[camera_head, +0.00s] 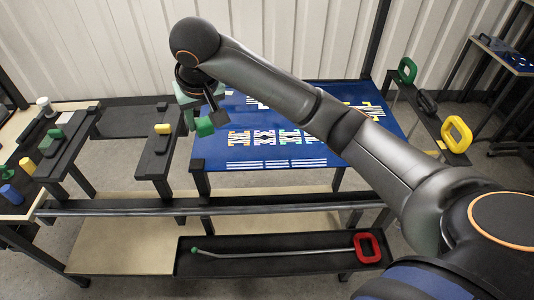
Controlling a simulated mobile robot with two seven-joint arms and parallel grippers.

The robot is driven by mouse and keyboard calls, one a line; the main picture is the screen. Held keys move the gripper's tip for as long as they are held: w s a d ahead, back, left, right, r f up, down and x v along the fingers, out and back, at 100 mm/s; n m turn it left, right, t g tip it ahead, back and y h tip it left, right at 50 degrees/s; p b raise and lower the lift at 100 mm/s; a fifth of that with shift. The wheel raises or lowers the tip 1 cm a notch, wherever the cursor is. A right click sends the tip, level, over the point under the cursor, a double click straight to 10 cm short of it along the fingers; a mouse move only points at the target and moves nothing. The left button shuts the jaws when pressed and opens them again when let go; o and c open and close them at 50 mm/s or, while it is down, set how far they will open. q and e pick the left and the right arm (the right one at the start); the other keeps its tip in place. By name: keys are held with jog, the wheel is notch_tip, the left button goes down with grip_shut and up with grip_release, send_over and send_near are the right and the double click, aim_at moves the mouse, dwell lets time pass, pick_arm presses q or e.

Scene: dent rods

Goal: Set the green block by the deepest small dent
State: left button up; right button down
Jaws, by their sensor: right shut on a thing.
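My right gripper (203,112) hangs over the gap between the dark left rack and the blue table. It is shut on a green block (204,127), which is held in the air below the fingers. A long grey rod (270,209) lies level across the dark rail in front. A second, thinner rod (275,256) with a green tip lies in the black tray below, with a red ring handle at its right end. Dents on the rods are too small to tell. My left gripper is not in view.
A blue table (345,95) carries coloured and white pieces. A yellow block (163,128) sits on a dark rack arm, and another green block (57,134) on the left one. Green (407,70) and yellow (457,134) ring handles stand at right. My right arm crosses the view.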

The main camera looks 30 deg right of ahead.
jog(key=shift+w+r, duration=0.25)
jog(key=shift+r, duration=0.15)
jog(key=shift+d+f, duration=0.15)
jog(key=shift+d, duration=0.15)
jog(key=s+d+f, duration=0.3)
jog(key=d, duration=0.4)
send_over(263, 153)
jog(key=s+a, duration=0.1)
notch_tip(263, 153, down, 5)
jog(key=shift+f, duration=0.1)
jog(key=shift+s+d+f, duration=0.15)
jog(key=shift+d+f, duration=0.1)
jog(key=shift+f, duration=0.85)
jog(key=shift+s+d+f, duration=0.1)
jog(key=shift+d+f, duration=0.1)
jog(key=shift+f, duration=0.85)
jog(key=shift+c, duration=2.1)
grip_release()
jog(key=shift+f, duration=0.1)
